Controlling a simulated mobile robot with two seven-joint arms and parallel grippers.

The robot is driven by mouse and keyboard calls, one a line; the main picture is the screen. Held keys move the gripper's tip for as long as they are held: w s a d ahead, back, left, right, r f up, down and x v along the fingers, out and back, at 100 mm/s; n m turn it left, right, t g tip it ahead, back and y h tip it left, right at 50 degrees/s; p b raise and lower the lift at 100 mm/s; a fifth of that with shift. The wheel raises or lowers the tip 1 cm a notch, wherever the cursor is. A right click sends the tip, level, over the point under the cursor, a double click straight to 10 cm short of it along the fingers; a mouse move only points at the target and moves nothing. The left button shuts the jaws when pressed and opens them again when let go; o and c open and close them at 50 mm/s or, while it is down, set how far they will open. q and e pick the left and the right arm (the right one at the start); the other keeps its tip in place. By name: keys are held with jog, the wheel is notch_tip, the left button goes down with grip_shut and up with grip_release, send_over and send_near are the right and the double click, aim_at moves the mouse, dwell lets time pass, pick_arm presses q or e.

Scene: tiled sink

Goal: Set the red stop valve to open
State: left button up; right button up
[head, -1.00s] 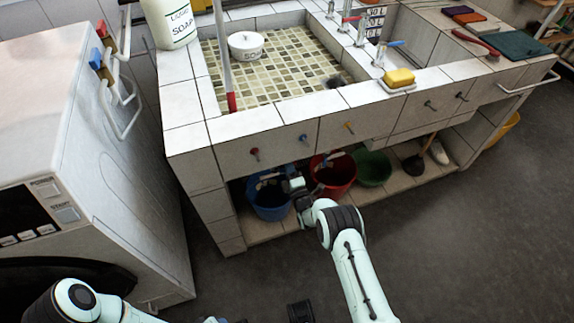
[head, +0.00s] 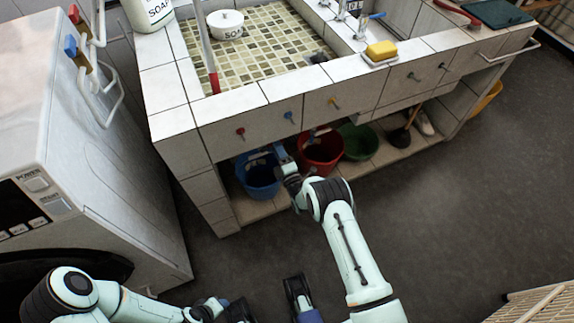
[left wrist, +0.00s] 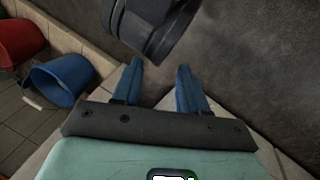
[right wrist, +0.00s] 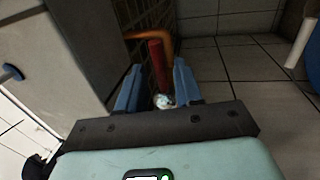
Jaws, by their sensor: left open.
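A red bar-shaped handle (right wrist: 158,66), which looks like the red stop valve, stands beside an orange-brown pipe (right wrist: 148,35) in the right wrist view. It appears between the fingers of my right gripper (right wrist: 157,88), with gaps at both sides; I cannot tell how far beyond the tips it is. My right gripper is open and empty. In the head view, the right gripper (head: 283,154) is at the front opening under the sink, by the blue bucket, and the valve is hidden there. My left gripper (left wrist: 158,74) is open and empty, low over the floor.
A blue bucket (head: 257,182), a red bucket (head: 321,158) and a green bucket (head: 360,145) stand on the shelf under the tiled sink (head: 250,124). Red, blue and yellow knobs sit on the sink front. A white appliance (head: 110,160) stands left.

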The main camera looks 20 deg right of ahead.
pick_arm(q)
jog(key=shift+g+h, duration=0.3)
jog(key=shift+g, duration=0.3)
jog(key=s+r, duration=0.1)
jog(key=s+d+r+p, duration=0.1)
jog(key=s+p, duration=0.1)
jog(key=shift+s+d+r, duration=0.25)
jog(key=shift+d+r, duration=0.1)
jog(key=shift+r, duration=0.05)
pick_arm(e)
jog(key=s+f, duration=0.2)
jog(key=s, duration=0.8)
jog(key=shift+s+d, duration=0.2)
jog(key=shift+d, duration=0.05)
